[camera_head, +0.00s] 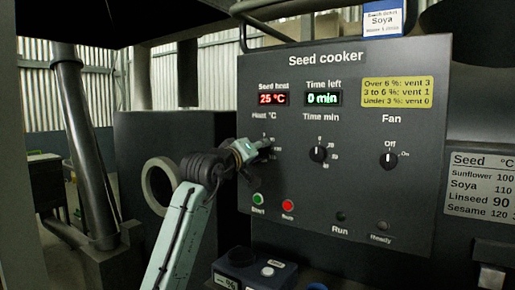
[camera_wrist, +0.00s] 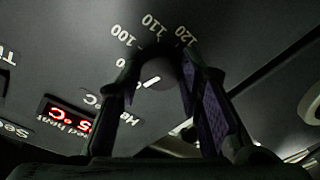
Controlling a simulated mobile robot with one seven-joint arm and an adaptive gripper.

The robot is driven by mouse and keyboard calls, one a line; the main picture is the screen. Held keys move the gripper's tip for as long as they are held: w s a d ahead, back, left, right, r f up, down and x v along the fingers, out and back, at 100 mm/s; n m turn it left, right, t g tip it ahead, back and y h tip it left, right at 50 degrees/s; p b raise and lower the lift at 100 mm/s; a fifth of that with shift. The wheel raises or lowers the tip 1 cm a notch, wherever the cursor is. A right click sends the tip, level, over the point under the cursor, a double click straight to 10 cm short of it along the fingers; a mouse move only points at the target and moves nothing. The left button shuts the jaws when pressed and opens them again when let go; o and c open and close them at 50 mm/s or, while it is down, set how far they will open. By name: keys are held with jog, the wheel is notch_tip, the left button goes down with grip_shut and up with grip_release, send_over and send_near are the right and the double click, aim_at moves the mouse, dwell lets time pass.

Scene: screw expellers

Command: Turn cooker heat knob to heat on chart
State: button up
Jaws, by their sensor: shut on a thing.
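The heat knob (camera_wrist: 163,70) is a dark round knob with a white pointer line on the "Seed cooker" panel (camera_head: 350,200). In the wrist view the pointer faces lower left, below the 100 mark; 110 and 120 also show on the dial. My gripper (camera_wrist: 158,62) is shut on the knob, one finger on each side. In the head view my gripper (camera_head: 256,150) covers most of the knob and its scale. The chart (camera_head: 482,186) lists Sunflower 100, Soya 110, Linseed 90, Sesame 120. A ticket (camera_head: 382,19) above the panel reads Soya.
The seed heat display (camera_head: 272,99) reads 25 °C and the time display (camera_head: 323,98) 0 min. The time knob (camera_head: 318,154) and fan knob (camera_head: 389,161), at Off, sit to the right. Green start (camera_head: 258,199) and red stop (camera_head: 288,206) buttons lie below my gripper.

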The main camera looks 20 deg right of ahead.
jog(key=m+h, duration=0.1)
jog(key=m, duration=0.7)
jog(key=m+g+h+p, duration=0.1)
jog(key=m, duration=0.8)
jog(key=m+g, duration=0.1)
jog(key=m, duration=0.8)
jog(key=shift+w+a+f+h, duration=0.1)
jog(key=shift+w+h, duration=0.05)
jog(key=shift+h, duration=0.25)
jog(key=o, duration=1.2)
jog(key=shift+c, duration=0.2)
jog(key=v, duration=1.2)
